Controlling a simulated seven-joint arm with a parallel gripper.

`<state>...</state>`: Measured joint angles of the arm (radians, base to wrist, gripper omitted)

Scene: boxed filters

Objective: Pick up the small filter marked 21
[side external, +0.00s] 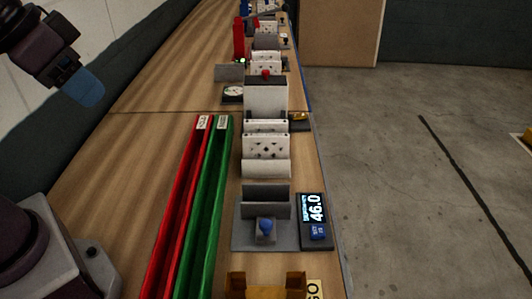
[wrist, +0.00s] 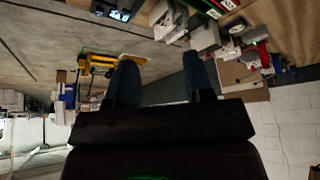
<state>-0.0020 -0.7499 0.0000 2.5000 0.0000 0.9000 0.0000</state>
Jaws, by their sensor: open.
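My gripper (side external: 84,88) hangs high at the upper left in the side external view, above the bench and well apart from everything on it. In the wrist view its two dark blue fingers (wrist: 161,78) stand apart with nothing between them. I cannot make out a small filter marked 21 in either view; no such number is legible. The wrist camera looks out over the room, with the bench edge at the top.
A red channel (side external: 178,210) and a green channel (side external: 207,210) run along the wooden bench (side external: 110,190). Grey-white fixtures (side external: 266,146) line its right side. The bench's left part is clear.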

